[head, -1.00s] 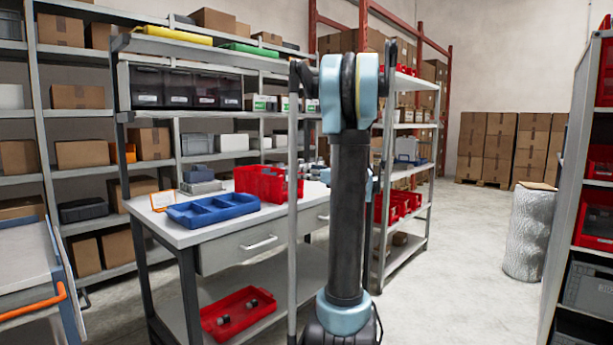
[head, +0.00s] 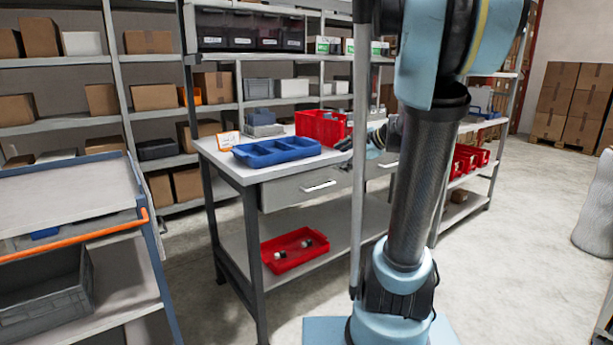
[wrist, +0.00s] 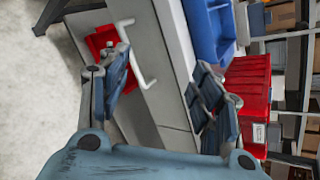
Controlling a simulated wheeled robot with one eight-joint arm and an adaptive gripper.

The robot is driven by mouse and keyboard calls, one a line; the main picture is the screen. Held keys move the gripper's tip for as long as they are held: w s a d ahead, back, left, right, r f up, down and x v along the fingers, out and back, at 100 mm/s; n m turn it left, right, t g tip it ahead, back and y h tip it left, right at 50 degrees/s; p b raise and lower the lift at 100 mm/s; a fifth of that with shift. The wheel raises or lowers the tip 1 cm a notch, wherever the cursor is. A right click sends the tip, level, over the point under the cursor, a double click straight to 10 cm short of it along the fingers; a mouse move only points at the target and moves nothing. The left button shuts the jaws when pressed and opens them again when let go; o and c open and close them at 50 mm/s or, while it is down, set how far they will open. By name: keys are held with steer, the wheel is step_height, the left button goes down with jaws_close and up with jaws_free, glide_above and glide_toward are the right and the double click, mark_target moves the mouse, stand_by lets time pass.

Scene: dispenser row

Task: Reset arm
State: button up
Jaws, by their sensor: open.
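My arm (head: 421,190) stands upright at the right of centre in the head view, with its base below it and its upper joint cut by the top edge. My gripper (wrist: 163,95) shows in the wrist view with its two fingers spread wide and nothing between them. Beyond the fingers are the workbench's grey drawer front and white handle (wrist: 136,55).
The workbench (head: 226,162) carries a blue divided tray (head: 277,152) and a red bin (head: 320,127). A red tray (head: 294,251) sits on its lower shelf. A cart with an orange handle (head: 75,238) stands at the left. Open floor (head: 530,250) lies at the right.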

steer(key=s+d+f+n+g+h, duration=0.2)
steer(key=s+f+n, duration=0.6)
steer(key=s, duration=0.6)
steer(key=s+d+f+n+g+h, duration=0.3)
steer(key=s+f+n+h, duration=0.3)
steer(key=s, duration=0.8)
step_height(320, 180, down, 4)
steer(key=shift+d+f+n+g, duration=0.3)
steer(key=shift+d+n, duration=0.35)
steer(key=shift+n, duration=0.55)
steer(key=shift+s, duration=0.1)
